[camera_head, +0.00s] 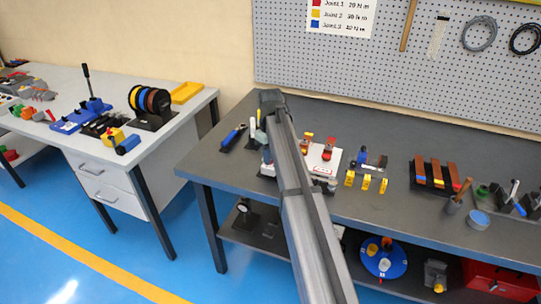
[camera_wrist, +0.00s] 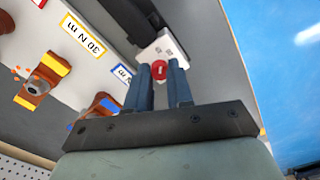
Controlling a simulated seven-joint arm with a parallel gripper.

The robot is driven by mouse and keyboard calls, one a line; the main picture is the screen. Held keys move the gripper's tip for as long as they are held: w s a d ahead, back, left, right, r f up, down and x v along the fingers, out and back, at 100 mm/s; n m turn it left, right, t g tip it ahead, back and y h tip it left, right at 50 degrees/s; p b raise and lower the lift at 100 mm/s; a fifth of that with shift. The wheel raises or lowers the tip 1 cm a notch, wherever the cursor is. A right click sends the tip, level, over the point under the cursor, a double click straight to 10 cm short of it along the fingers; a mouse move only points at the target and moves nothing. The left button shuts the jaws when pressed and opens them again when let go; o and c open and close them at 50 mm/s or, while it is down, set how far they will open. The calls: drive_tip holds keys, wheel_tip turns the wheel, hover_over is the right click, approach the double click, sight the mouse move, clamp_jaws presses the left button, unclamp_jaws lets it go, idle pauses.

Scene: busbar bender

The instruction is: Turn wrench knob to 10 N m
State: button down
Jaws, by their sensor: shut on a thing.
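In the wrist view, my gripper (camera_wrist: 163,88) has its two blue fingers on either side of a small red knob (camera_wrist: 158,70) with a white mark on its face. The gripper is shut on this knob. The knob sits at the end of a white block (camera_wrist: 172,46) with small dark marks, too small to read. A long black bar (camera_wrist: 122,18) lies beyond it; I cannot tell whether it is the wrench's body. In the head view, my arm hides the fingertips, the knob and most of the wrench.
A white board (camera_head: 322,160) carries busbar fixtures; the wrist view shows its yellow-framed "30 N m" label (camera_wrist: 84,38) and a blue-framed label (camera_wrist: 122,74). A blue-handled tool (camera_head: 233,137) lies left of the board. Copper bars (camera_head: 436,175) stand to the right. A pegboard (camera_head: 400,70) rises behind.

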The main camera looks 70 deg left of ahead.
drive_tip(key=shift+n, duration=1.1)
drive_tip(key=c, duration=1)
unclamp_jaws()
wheel_tip(320, 180, up, 14)
drive_tip(key=shift+f, duration=0.1)
